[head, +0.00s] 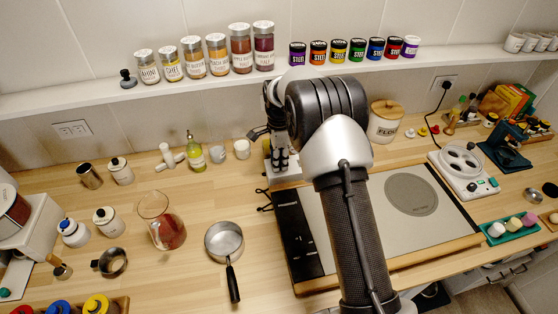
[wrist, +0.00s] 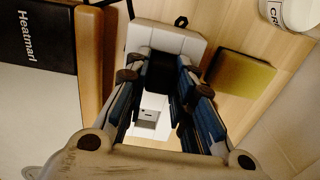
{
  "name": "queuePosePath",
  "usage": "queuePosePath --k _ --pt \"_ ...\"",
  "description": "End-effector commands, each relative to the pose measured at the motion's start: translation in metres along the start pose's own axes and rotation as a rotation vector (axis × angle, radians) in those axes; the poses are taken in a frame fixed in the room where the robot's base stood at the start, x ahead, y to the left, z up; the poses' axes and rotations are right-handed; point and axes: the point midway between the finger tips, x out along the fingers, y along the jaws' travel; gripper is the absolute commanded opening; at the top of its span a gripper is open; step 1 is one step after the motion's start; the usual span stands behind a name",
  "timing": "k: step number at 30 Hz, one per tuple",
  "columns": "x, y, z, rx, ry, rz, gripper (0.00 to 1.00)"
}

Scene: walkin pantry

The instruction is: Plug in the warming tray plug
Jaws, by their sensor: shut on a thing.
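The warming tray (head: 350,226) lies on the counter, a wide pale plate with a round grey spot and a black strip on its left. Its black strip, lettered "Heatmarl", shows at the left of the wrist view (wrist: 38,38). My gripper (head: 282,160) points down beside the tray's back left corner. In the wrist view my gripper (wrist: 160,75) is closed on a dark block, apparently the plug (wrist: 160,72). A pale grey box (wrist: 165,38) lies just beyond the fingertips. Whether the plug touches it, I cannot tell. The plug's prongs are hidden.
Wall outlets are at left (head: 72,129) and right (head: 445,83); a black plug with a cord sits in the right one. A flour jar (head: 385,122) and cups (head: 241,149) stand near my arm. A saucepan (head: 224,242) is left of the tray.

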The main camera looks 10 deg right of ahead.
Motion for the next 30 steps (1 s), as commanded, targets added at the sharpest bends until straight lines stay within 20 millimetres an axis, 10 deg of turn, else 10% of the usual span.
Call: queuePosePath --k 6,7,15,30 --pt "0.003 0.0 0.0 0.0 0.0 0.0 0.0" --pt "0.003 0.0 0.0 0.0 0.0 0.0 0.24" --pt "0.003 0.0 0.0 0.0 0.0 0.0 0.42" --pt "-0.018 -0.001 0.0 0.0 0.0 -0.004 0.43"
